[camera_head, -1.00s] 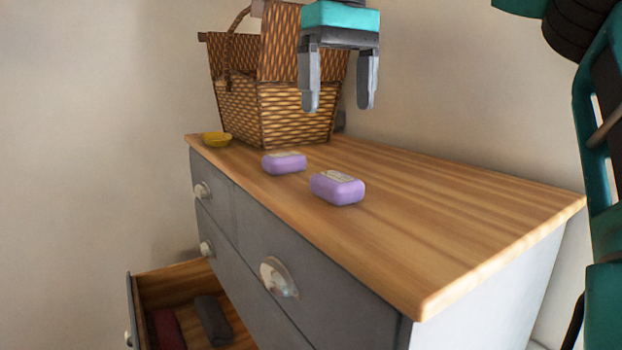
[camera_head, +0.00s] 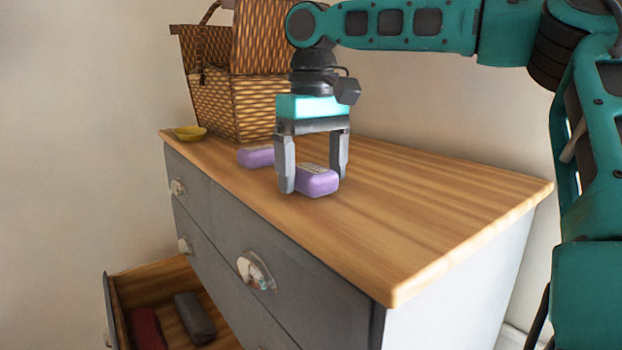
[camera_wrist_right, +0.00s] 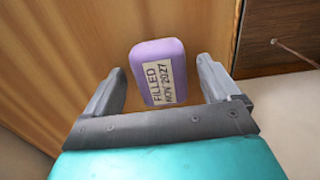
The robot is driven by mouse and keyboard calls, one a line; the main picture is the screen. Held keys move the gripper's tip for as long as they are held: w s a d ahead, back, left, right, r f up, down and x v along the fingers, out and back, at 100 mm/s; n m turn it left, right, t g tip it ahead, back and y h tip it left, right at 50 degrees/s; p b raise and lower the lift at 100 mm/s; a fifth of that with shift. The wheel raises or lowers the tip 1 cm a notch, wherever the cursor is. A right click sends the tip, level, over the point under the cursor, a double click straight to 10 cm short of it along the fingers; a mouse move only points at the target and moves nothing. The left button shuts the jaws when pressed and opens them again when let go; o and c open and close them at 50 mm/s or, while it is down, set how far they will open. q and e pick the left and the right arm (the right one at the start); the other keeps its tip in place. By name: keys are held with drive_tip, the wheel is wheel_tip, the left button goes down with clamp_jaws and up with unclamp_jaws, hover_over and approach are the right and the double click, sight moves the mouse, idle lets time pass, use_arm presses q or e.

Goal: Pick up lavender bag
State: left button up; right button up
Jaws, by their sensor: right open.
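Two purple lavender bags lie on the wooden dresser top (camera_head: 430,190). The nearer lavender bag (camera_head: 318,181) is between the two fingers of my right gripper (camera_head: 313,182) in the head view. In the right wrist view this bag (camera_wrist_right: 155,62) carries a label reading "FILLED NOV 2027". It lies between and just beyond the open fingertips of my right gripper (camera_wrist_right: 162,85), with gaps on both sides. The farther lavender bag (camera_head: 256,157) lies to the left and behind, partly hidden by the gripper. My left gripper is not in view.
A wicker basket (camera_head: 232,108) stands at the back of the dresser, with a small yellow bowl (camera_head: 190,133) beside it. A lower drawer (camera_head: 165,283) is open, holding a dark red item (camera_head: 146,328) and a grey item (camera_head: 194,317). The dresser's right side is clear.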

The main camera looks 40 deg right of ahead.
drive_tip(key=shift+f, duration=0.2)
drive_tip(key=shift+c, duration=0.4)
drive_tip(key=c, duration=1)
drive_tip(key=shift+o, duration=0.2)
